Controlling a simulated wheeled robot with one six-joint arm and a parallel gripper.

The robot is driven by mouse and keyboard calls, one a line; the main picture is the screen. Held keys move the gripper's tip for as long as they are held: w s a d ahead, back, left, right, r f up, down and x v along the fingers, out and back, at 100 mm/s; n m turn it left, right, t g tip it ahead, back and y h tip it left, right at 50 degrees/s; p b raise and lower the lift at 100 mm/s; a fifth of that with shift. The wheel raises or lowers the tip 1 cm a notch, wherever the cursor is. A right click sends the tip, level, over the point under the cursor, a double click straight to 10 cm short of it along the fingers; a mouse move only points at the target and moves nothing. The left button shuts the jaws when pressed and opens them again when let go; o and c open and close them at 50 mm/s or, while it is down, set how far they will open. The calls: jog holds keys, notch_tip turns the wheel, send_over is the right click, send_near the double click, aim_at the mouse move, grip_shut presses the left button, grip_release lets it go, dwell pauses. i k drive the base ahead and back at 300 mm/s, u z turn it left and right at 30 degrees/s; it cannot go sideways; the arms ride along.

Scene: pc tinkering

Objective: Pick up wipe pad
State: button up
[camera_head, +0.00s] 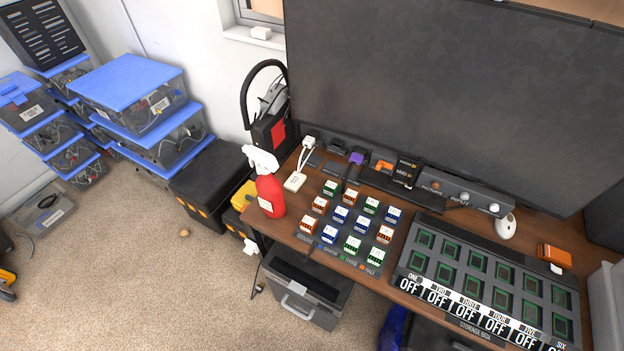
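I cannot pick out the wipe pad with certainty. An orange-brown block (554,256) with a small white part at its lower edge lies at the right end of the desk, behind the storage box, and looks pad-like. A red spray bottle (270,193) with a white trigger head stands upright at the desk's left end. My gripper is not in view.
The desk holds small coloured blocks (341,214), a dark storage box (480,285) with green slots, and a white mouse-like object (505,227). A large monitor (450,90) stands behind. A grey open bin (307,288) sits below. The carpet (140,270) at left is mostly clear.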

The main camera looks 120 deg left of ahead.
aim_at(294, 182)
jog(key=z, duration=0.05)
jog(key=k, duration=2.65)
jog(key=u, duration=0.25)
